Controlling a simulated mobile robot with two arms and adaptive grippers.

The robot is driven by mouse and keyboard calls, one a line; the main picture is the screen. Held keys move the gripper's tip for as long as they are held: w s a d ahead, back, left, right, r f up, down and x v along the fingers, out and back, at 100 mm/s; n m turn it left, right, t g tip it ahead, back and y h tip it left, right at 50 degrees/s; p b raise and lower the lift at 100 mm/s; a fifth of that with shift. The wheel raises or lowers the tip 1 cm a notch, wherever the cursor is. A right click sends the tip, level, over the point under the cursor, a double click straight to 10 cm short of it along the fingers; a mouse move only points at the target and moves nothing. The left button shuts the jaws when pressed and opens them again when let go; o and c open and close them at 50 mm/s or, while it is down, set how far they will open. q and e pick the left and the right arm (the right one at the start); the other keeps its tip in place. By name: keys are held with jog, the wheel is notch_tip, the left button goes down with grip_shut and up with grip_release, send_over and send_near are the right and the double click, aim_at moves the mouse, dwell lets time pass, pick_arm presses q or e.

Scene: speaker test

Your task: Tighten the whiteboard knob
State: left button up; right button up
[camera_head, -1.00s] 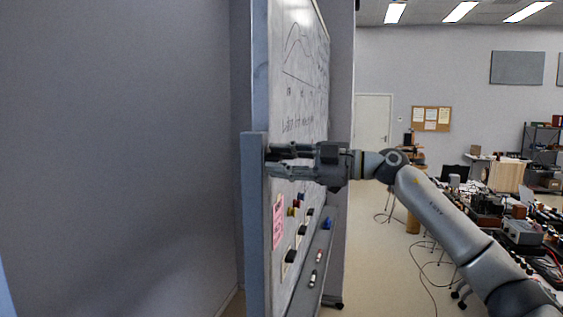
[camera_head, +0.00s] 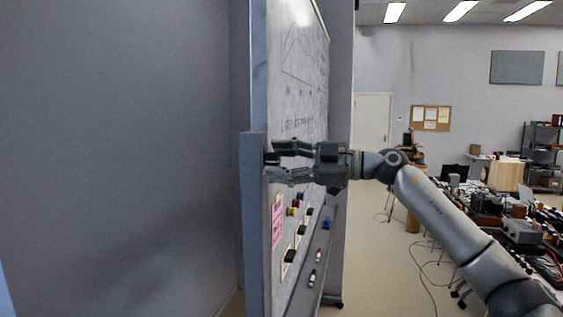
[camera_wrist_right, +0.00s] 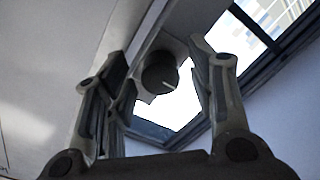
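The knob (camera_wrist_right: 160,73) is dark and round with a pale line on its face. In the right wrist view it sits on a grey mount between my right gripper's fingers. In the head view the knob (camera_head: 271,157) is a small dark shape at the whiteboard's near edge. The whiteboard (camera_head: 298,95) stands edge-on and carries drawn curves and writing. My right gripper (camera_head: 276,161) is open, with one finger above and one below the knob; gaps show beside the knob in the right wrist view (camera_wrist_right: 158,62). My left gripper is out of view.
A pink note (camera_head: 278,220), magnets and dark clips hang low on the board. Its tray (camera_head: 308,270) holds markers. A blue-grey post (camera_head: 255,230) edges the board. Cluttered benches (camera_head: 500,215) stand at right; cables lie on the floor.

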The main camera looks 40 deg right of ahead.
jog(key=v, duration=1.2)
jog(key=shift+d, duration=0.1)
dwell(0.7)
